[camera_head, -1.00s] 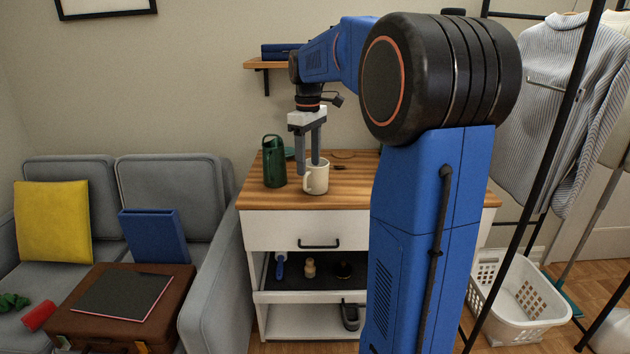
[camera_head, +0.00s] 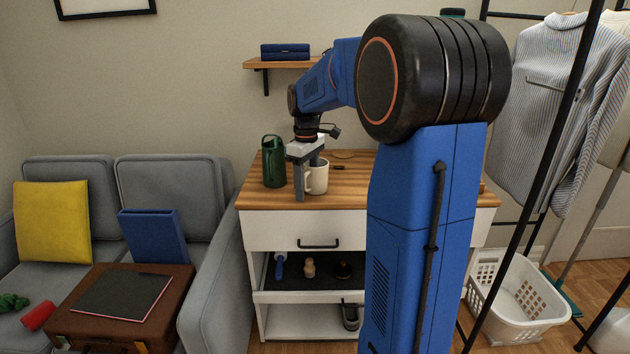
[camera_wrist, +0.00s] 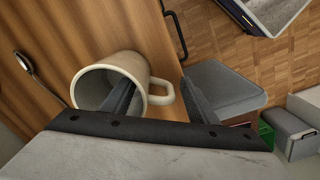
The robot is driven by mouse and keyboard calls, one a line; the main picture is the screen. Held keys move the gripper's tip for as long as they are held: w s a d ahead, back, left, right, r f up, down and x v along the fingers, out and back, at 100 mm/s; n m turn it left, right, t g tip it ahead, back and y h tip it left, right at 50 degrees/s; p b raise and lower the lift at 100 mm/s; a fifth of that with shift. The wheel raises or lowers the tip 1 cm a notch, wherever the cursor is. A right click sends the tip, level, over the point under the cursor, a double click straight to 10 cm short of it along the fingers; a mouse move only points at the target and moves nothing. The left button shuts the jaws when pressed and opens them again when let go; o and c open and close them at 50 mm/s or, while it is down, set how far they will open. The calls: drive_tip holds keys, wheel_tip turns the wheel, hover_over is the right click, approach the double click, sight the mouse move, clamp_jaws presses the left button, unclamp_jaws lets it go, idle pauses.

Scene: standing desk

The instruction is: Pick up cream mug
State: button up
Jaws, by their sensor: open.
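The cream mug (camera_head: 319,180) stands upright on the wooden top of the white cabinet, its handle toward the left. In the wrist view the mug (camera_wrist: 112,68) shows its open mouth, with the handle on the right side. My gripper (camera_head: 307,182) is open and low at the mug. One finger reaches into the mug's mouth, and the other is outside, past the handle, so the near wall and handle lie between the fingers, as the wrist view of my gripper (camera_wrist: 160,92) shows. The inner fingertip is hidden by the mug.
A dark green jug (camera_head: 273,163) stands close to the left of the mug. A spoon (camera_wrist: 32,68) lies on the cabinet top (camera_head: 345,196). A wall shelf (camera_head: 262,65) with a blue case is above. A grey sofa (camera_head: 170,190) is at the left.

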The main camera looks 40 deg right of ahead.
clamp_jaws()
drive_tip(key=shift+r, duration=0.2)
drive_tip(key=shift+r, duration=4.75)
drive_tip(key=shift+r, duration=0.1)
